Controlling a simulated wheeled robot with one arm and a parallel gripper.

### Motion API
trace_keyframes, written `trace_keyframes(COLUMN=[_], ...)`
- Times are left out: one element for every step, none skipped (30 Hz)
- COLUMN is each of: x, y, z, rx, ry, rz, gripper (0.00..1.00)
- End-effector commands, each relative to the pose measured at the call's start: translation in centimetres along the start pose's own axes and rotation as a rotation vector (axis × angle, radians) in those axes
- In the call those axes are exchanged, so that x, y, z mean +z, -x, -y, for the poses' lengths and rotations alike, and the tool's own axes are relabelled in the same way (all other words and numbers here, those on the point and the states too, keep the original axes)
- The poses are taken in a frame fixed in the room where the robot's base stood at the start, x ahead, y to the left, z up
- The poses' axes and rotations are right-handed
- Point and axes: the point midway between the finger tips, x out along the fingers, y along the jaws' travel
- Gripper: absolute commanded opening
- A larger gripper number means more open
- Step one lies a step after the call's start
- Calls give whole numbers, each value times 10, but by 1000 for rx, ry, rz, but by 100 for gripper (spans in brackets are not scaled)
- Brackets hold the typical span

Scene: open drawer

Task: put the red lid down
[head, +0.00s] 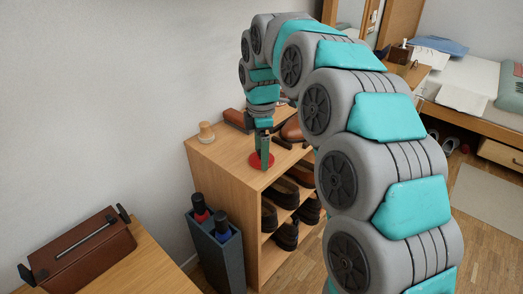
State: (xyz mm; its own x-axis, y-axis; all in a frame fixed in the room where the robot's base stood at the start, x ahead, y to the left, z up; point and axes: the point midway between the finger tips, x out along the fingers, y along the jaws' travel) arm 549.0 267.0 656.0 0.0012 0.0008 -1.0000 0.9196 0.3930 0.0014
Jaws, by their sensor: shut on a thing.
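The red lid (256,161) is a flat round disc at the top of the wooden shoe cabinet (222,155), near its front edge. My gripper (265,152) points down and is shut on the red lid, with its fingers over the lid's middle. The lid looks level. I cannot tell whether it touches the cabinet top or hangs just above it.
Shoes fill the open shelves below. A grey bin (216,252) stands in front. A brown box (82,250) sits on a table at lower left.

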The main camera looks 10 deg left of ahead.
Motion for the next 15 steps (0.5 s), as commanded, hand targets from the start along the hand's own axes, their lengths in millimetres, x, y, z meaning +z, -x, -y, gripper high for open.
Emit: trace_keyframes(x=[0,0,0,0,0,0,0,0,0,0,0,0,0,0,0], y=[0,0,0,0,0,0,-1,-2,-3,-3,-3,-3,-3,-3,-3], z=[0,0,0,0,0,0,0,0,0,0,0,0,0,0,0], rx=[1,1,1,0,0,0,0,-1,-1,-1,0,-1,-1,-1,-1], ry=[0,0,0,0,0,0,0,0,0,0,0,0,0,0,0], rz=[0,0,0,0,0,0,0,0,0,0,0,0,0,0,0], gripper=[32,32,32,32,32,32,32,32,32,85,89,93,96,100,100])
